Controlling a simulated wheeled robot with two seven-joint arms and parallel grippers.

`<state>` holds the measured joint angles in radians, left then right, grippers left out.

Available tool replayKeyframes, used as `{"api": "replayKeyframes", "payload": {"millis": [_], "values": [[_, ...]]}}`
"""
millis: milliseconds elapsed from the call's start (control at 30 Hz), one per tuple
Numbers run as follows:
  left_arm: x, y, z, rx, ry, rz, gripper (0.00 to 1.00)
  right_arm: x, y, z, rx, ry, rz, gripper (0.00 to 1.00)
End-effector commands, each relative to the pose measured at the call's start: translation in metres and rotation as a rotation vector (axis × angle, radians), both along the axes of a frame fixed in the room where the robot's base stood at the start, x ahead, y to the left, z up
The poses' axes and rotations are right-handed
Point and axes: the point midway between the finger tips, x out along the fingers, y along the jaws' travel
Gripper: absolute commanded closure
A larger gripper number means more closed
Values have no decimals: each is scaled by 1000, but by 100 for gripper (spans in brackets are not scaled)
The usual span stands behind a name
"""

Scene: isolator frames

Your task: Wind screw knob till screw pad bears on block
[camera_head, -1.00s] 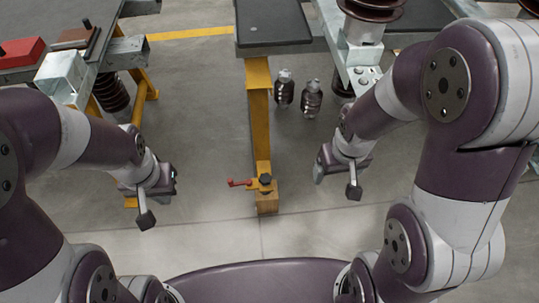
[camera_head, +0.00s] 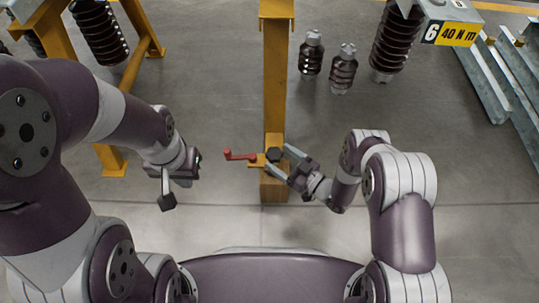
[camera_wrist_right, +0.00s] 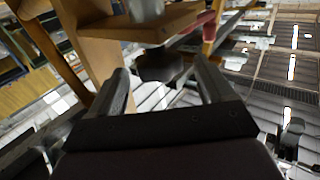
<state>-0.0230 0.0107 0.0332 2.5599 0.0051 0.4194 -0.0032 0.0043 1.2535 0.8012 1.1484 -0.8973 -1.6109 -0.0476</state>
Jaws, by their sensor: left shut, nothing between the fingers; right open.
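A dark screw knob (camera_head: 273,155) sits on a small yellow bracket (camera_head: 257,161) at the foot of a yellow post. A tan block (camera_head: 274,190) is below it. My right gripper (camera_head: 286,163) is open, with its fingers to the right of the knob and around its near side. In the right wrist view the dark knob (camera_wrist_right: 160,66) shows just beyond and between the open fingertips (camera_wrist_right: 160,78), under a tan plate (camera_wrist_right: 165,27). I cannot make out the screw pad or its gap to the block. My left gripper (camera_head: 194,158) is shut and empty, left of the bracket.
A red handle (camera_head: 240,155) sticks out left from the bracket. The yellow post (camera_head: 274,80) rises behind. Ribbed dark insulators (camera_head: 343,70) stand on the floor behind right. The floor between my left gripper and the handle is clear.

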Motion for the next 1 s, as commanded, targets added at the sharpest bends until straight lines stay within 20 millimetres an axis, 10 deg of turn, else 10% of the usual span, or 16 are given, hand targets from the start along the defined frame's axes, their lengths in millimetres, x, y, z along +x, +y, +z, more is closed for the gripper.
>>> {"api": "replayKeyframes", "payload": {"millis": [633, 800, 1000], "values": [[0, 0, -24, 0, 0, 0, 100, 33, 40, 1, -1, 1, -3, 19], [0, 0, -24, 0, 0, 0, 100, 33, 40, 0, -1, 1, -2, 70], [0, 0, -24, 0, 0, 0, 100, 33, 39, 0, -2, 1, -7, 70]]}}
